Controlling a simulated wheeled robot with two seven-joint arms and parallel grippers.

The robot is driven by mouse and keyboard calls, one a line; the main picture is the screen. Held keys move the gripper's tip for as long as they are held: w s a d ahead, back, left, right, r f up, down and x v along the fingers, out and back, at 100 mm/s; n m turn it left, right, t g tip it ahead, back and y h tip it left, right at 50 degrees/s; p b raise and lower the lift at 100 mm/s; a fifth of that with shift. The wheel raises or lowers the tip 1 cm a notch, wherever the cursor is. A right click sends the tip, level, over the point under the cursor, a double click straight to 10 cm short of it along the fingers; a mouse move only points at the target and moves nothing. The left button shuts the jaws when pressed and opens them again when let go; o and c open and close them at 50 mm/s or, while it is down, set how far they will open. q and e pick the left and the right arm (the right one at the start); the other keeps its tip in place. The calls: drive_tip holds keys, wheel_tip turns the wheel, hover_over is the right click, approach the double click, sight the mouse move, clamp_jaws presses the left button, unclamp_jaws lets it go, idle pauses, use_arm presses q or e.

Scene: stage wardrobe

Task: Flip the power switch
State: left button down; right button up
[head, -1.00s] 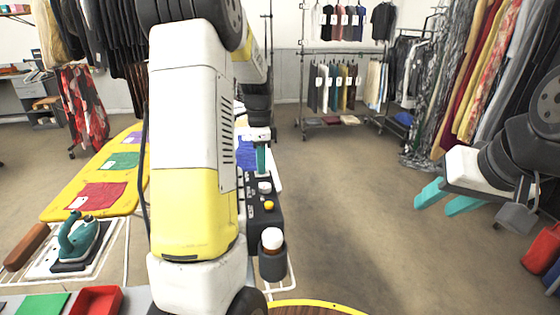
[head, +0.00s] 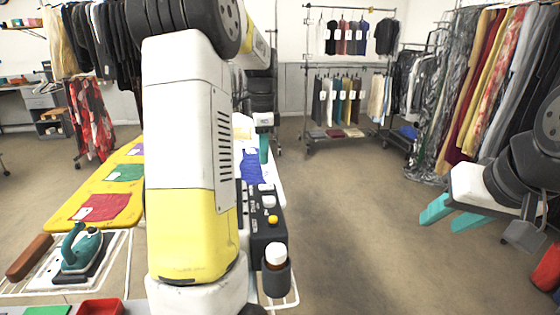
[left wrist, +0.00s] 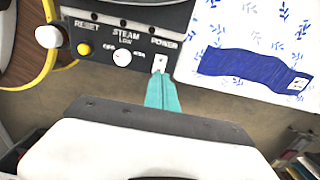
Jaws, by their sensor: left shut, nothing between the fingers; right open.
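The power switch (left wrist: 159,63) is a small white rocker under the word POWER on a black control panel (left wrist: 100,38) in the left wrist view. My left gripper (left wrist: 161,78) is shut and empty, its teal fingertips at the switch's lower edge in that view; I cannot tell whether they touch. In the head view the left gripper (head: 264,160) points down near the far end of the black panel (head: 268,236), and the switch is hard to make out. My right gripper (head: 452,213) is open and empty over bare floor at the right.
The panel also has a yellow RESET button (left wrist: 84,48) and a white steam knob (left wrist: 122,57). A capped bottle (head: 276,258) stands in a holder at the panel's near end. An iron (head: 80,248) stands at left.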

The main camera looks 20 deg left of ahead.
use_arm(q)
wheel_tip(320, 180, up, 6)
hover_over(270, 186)
drive_tip(key=shift+r, duration=0.2)
drive_tip(key=shift+f, duration=0.15)
wheel_tip(270, 186, down, 14)
drive_tip(key=shift+r, duration=0.15)
idle(0.5)
